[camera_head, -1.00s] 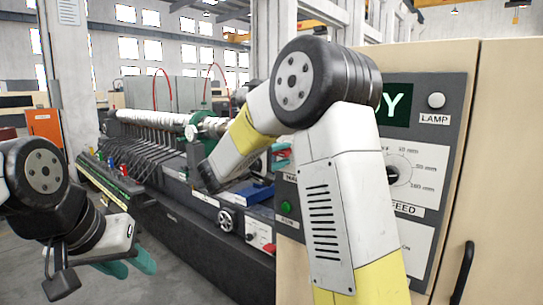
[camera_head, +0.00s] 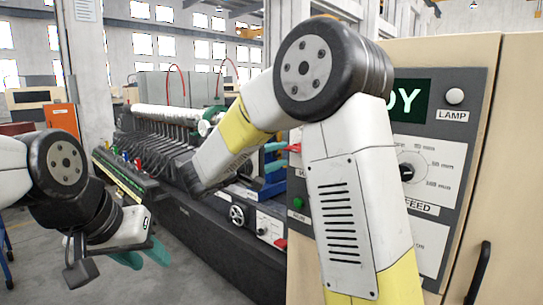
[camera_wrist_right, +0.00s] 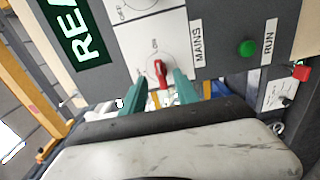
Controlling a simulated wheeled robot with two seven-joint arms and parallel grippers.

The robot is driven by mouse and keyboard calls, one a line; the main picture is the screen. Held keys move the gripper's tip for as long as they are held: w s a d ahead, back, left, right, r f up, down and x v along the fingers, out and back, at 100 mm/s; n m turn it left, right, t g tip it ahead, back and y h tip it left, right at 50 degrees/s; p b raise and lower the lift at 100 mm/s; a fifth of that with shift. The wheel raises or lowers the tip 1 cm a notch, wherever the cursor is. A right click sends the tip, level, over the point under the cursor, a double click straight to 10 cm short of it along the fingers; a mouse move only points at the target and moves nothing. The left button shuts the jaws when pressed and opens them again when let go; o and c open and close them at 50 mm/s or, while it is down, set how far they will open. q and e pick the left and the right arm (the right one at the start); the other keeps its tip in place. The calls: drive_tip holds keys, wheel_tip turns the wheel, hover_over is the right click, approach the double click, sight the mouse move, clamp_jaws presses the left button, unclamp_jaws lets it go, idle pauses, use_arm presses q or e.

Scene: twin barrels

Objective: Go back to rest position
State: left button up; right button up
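My left gripper (camera_head: 148,257) is at the lower left in the head view, with teal fingers apart and nothing between them. My right gripper (camera_wrist_right: 158,92) shows in the right wrist view with its two teal fingers apart. A red switch handle (camera_wrist_right: 160,72) on the MAINS panel appears between the fingers, with gaps on both sides. In the head view my right arm covers much of this gripper. Its teal fingers (camera_head: 274,147) show beyond the forearm, just left of the red handle (camera_head: 294,148).
The beige control cabinet (camera_head: 520,130) with its dark panel stands close on the right. A green RUN button (camera_wrist_right: 246,48) is near the MAINS switch. The long machine (camera_head: 200,225) runs along the left. Open floor (camera_head: 190,285) lies in front of it.

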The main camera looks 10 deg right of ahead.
drive_tip(key=s+d+f+m+g+y, duration=0.25)
drive_tip(key=s+d+f+g, duration=0.2)
drive_tip(key=s, duration=0.35)
drive_tip(key=s+d+f+m+g+y, duration=0.1)
drive_tip(key=s+d+f+g+y, duration=0.25)
drive_tip(key=s+d, duration=0.4)
drive_tip(key=s+a+f+m+t+y, duration=0.1)
drive_tip(key=s+a+m+t+y, duration=0.2)
drive_tip(key=s+a+y, duration=0.7)
drive_tip(key=shift+s+a+f, duration=0.35)
drive_tip(key=shift+s+a, duration=0.4)
drive_tip(key=shift+s, duration=0.1)
